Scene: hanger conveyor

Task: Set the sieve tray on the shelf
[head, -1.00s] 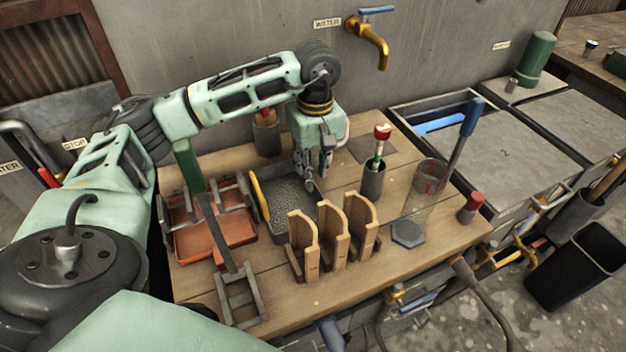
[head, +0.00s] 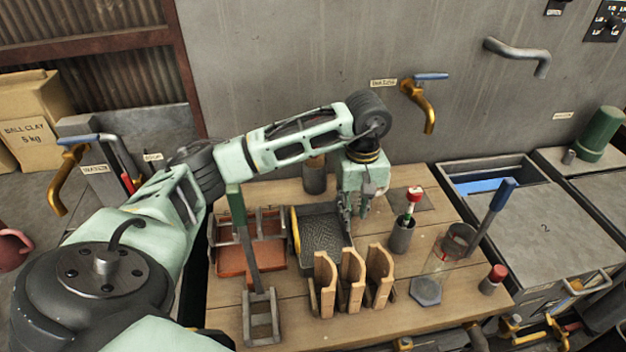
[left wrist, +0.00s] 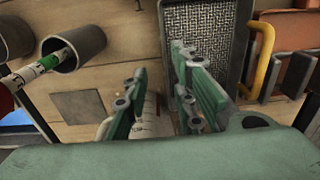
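The sieve tray (head: 326,236) is a dark grey mesh tray with a yellow handle along its left side. It sits on the wooden worktop behind the wooden holders. It also shows in the left wrist view (left wrist: 218,28), partly behind a fingertip. My left gripper (head: 355,212) points down by the tray's right edge. Its green fingers (left wrist: 158,95) are apart, with nothing held between them. I cannot tell whether a finger touches the tray. My right gripper is not in view. I cannot make out a clear shelf.
An orange tray (head: 240,256) with a grey frame stands left of the sieve tray. Upright wooden holders (head: 351,283) stand in front. A cup with a red-topped tool (head: 403,236) and a clear cylinder (head: 444,262) stand right. A brass tap (head: 420,105) juts from the wall.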

